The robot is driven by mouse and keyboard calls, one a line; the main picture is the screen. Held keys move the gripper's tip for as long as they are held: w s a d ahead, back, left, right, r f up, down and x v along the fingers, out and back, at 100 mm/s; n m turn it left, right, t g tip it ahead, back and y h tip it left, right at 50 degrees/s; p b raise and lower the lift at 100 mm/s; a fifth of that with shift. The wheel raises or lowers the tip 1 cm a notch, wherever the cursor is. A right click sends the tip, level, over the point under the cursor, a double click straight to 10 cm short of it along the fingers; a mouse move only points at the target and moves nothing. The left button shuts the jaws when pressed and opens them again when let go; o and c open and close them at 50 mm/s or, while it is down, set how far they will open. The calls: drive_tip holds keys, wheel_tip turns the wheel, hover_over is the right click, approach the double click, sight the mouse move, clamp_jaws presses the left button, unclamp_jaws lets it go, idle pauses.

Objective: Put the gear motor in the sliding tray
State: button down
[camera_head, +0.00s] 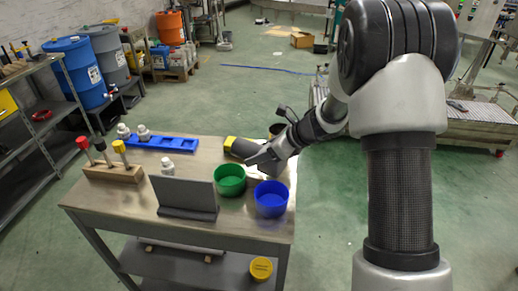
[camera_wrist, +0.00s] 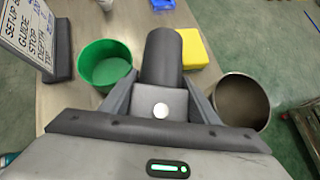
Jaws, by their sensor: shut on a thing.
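The gear motor, a dark cylinder with a grey block and a pale round spot at its near end, is between my fingers in the wrist view (camera_wrist: 162,58). My gripper (camera_wrist: 160,105) is shut on its grey block. In the head view my gripper (camera_head: 265,161) is over the far right part of the table, and the motor's dark body (camera_head: 243,149) shows just left of it. I cannot tell whether the motor touches the table. A long blue tray with compartments (camera_head: 160,143) lies at the table's back left; I cannot tell whether it is the sliding tray.
A green bowl (camera_head: 230,180) and a blue bowl (camera_head: 271,199) stand near my gripper. A yellow block (camera_wrist: 196,48) and a metal cup (camera_wrist: 241,102) are close to the motor. A grey sign stand (camera_head: 187,195) and wooden tool rack (camera_head: 113,172) stand left.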

drive_tip(key=shift+f+b, duration=0.3)
drive_tip(key=shift+f, duration=1.35)
drive_tip(key=shift+f, duration=0.15)
drive_tip(key=c, duration=1)
unclamp_jaws()
drive_tip(key=shift+f, duration=0.15)
